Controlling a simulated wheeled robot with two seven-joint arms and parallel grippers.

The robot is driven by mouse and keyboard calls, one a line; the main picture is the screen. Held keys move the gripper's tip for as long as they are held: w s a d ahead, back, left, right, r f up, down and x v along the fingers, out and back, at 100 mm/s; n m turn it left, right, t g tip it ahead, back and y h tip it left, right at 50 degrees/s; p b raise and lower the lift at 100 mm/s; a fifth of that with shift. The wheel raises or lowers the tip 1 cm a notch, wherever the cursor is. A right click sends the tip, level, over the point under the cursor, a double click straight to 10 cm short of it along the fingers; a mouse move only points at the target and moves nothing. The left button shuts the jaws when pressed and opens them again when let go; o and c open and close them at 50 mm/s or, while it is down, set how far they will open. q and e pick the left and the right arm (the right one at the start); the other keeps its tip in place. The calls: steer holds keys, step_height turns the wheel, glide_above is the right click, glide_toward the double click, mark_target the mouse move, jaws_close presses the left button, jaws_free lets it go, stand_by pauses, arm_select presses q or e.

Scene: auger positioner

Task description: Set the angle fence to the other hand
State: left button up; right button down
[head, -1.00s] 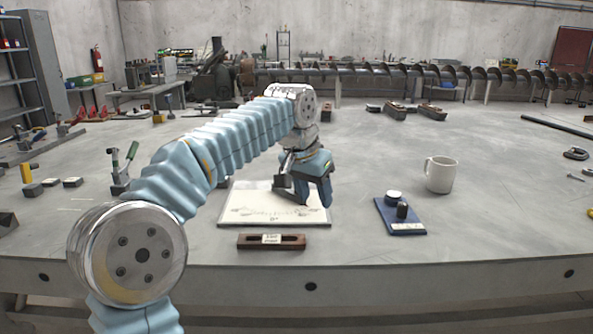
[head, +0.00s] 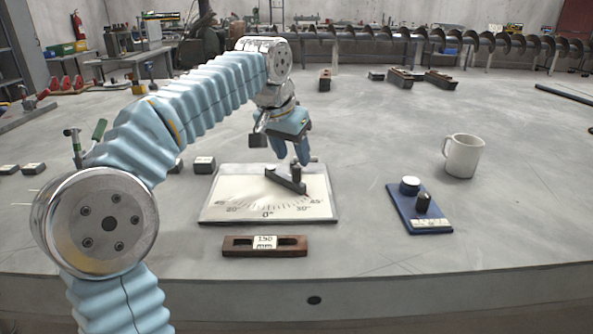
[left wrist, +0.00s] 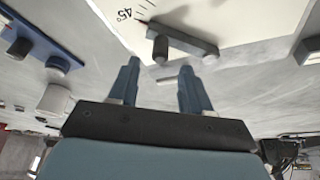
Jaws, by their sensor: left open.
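The angle fence (head: 284,181) is a short dark bar with a small upright post, lying on a pale plate (head: 222,200) with a printed degree scale. Its near end points right, towards the 45° mark on the right. In the left wrist view the fence (left wrist: 185,39) shows beyond my fingers, with the 45° print by its left end. My left gripper (head: 291,156) points down above the fence's far side. In the left wrist view its fingers (left wrist: 158,85) are apart with nothing between them. My right gripper is not in view.
A brown slotted block (head: 235,247) marked 150 mm lies in front of the plate. A blue board (head: 432,221) with a white knob and a black knob lies to the right. A white mug (head: 464,156) stands behind it. The table between plate and board is clear.

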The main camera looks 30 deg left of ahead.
mark_target(297, 166)
arm_select(q)
steer(key=x, duration=0.5)
steer(key=shift+f, duration=0.1)
jaws_close()
